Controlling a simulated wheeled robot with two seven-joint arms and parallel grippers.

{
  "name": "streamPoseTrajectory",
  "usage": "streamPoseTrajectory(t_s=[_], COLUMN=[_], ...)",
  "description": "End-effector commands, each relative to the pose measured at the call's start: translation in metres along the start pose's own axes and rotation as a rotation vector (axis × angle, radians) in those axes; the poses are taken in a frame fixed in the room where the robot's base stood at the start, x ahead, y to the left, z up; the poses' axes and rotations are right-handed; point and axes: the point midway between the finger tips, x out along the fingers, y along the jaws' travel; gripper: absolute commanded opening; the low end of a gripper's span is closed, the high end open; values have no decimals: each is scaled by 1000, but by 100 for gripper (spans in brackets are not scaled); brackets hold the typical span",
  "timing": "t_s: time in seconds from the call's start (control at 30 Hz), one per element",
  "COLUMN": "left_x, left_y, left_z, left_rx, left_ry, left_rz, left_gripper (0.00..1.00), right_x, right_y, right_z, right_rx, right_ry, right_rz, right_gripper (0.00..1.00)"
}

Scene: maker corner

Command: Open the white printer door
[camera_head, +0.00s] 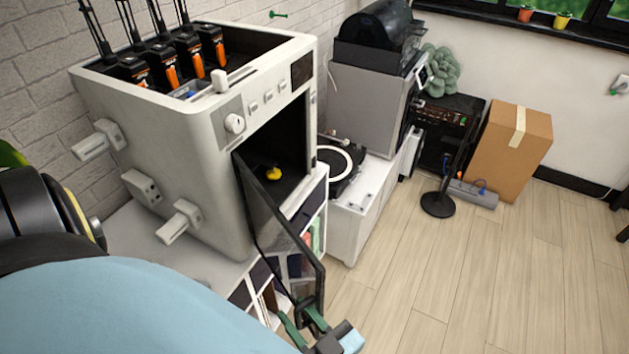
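The white printer (190,150) is a large boxy machine on a white shelf unit at the left. Its door (270,225), a dark see-through panel in a black frame, stands swung well out from the front opening, hinged on the opening's left side. A small yellow object (273,174) sits inside the dark chamber. My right gripper (296,312) is at the bottom of the view, by the door's lower free end. My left gripper is out of view.
The shelf unit (180,250) holds books below the printer. A white cabinet (352,222) with a turntable (340,165) stands behind the door. A round-based stand (438,204) and a cardboard box (510,150) are farther back.

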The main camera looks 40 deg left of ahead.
Motion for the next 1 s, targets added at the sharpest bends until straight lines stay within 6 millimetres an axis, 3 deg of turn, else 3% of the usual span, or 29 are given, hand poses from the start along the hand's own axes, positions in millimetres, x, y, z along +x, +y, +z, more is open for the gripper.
streamPoseTrajectory(t_s=[0.27, 0.7, 1.0], left_x=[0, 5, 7], left_y=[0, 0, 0], left_z=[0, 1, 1], left_rx=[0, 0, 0], left_ry=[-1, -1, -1], left_rz=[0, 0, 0], left_gripper=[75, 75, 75], right_x=[-9, -98, -132], right_y=[0, 0, 0], right_z=[1, 2, 0], right_rx=[0, 0, 0], right_ry=[-2, -3, 0], right_rz=[0, 0, 0], right_gripper=[27, 27, 27])
